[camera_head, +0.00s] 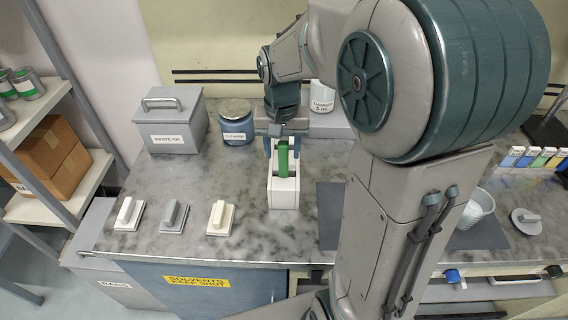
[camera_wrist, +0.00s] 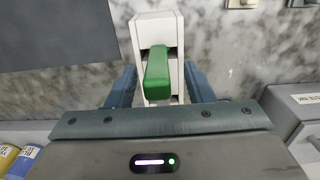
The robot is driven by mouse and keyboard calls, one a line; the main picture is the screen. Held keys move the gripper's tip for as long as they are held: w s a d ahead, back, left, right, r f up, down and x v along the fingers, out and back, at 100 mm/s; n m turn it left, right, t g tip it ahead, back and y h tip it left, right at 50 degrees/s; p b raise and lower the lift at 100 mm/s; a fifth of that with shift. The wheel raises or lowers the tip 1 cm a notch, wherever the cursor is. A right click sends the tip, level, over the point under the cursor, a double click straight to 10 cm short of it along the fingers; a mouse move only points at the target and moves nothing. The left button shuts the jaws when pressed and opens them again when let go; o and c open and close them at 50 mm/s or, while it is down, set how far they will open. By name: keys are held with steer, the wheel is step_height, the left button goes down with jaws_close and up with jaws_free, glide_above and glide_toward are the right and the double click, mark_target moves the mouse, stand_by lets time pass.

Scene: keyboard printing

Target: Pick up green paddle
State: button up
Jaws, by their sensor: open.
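The green paddle (camera_head: 283,158) stands upright in a white holder (camera_head: 284,194) on the marbled counter. In the wrist view the green paddle (camera_wrist: 157,78) shows in the middle, with the white holder (camera_wrist: 156,28) around and behind it. My gripper (camera_head: 281,150) is over the holder, pointing down. In the wrist view its two blue fingers are apart, one on each side of the paddle and holder, with visible gaps. My gripper (camera_wrist: 160,88) is open and holds nothing. The paddle's lower part is hidden inside the holder.
A grey waste-ink box (camera_head: 172,122) and a blue jar (camera_head: 237,124) stand behind left. Several small blocks with handles, one of them cream (camera_head: 221,217), lie front left. A dark mat (camera_head: 330,213) lies right of the holder. A white cup (camera_head: 477,209) stands farther right.

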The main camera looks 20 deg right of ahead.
mark_target(283, 176)
steer(key=shift+d+f, duration=0.1)
steer(key=shift+f, duration=1.45)
jaws_close()
steer(key=shift+r, duration=0.15)
step_height(283, 176, up, 18)
